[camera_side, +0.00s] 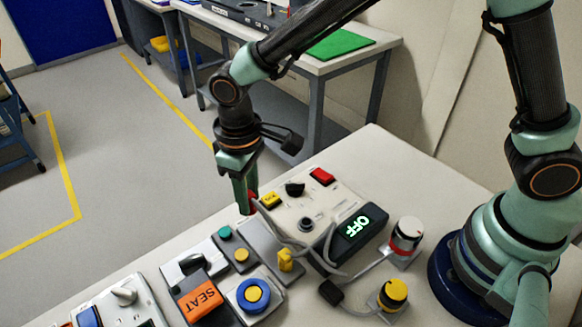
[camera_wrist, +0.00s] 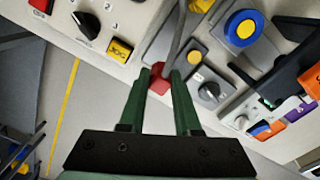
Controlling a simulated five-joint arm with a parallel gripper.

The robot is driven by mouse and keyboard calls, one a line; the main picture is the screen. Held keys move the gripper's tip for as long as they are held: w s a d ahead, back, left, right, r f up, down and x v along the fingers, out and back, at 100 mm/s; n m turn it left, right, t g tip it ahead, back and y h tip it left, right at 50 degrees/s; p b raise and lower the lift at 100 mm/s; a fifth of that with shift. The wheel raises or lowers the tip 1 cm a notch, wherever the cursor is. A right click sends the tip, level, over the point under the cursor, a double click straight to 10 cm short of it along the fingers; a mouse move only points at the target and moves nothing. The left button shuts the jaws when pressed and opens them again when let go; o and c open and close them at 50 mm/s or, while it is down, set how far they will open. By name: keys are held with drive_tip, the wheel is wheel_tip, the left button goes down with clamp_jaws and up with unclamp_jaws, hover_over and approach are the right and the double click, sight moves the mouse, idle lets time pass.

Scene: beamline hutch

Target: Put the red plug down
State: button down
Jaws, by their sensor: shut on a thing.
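My gripper (camera_side: 245,207) is shut on the red plug (camera_side: 252,198), at the left corner of the white control box. In the wrist view the red plug (camera_wrist: 159,79) sits between the green fingertips of my gripper (camera_wrist: 160,76), with a grey cable running up from it. In the side view the fingers hide most of the plug. I cannot tell whether the plug touches the table or hangs just above it.
A control box (camera_side: 316,211) with an OFF display (camera_side: 356,226) stands right of the gripper. A panel with a green button (camera_side: 225,232), an orange SEAT block (camera_side: 202,299) and a blue-ringed button (camera_side: 253,295) are nearer. Knobs (camera_side: 407,234) stand at right.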

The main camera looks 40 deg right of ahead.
drive_tip(key=shift+f, duration=3.15)
drive_tip(key=shift+f, duration=0.1)
drive_tip(key=c, duration=0.6)
unclamp_jaws()
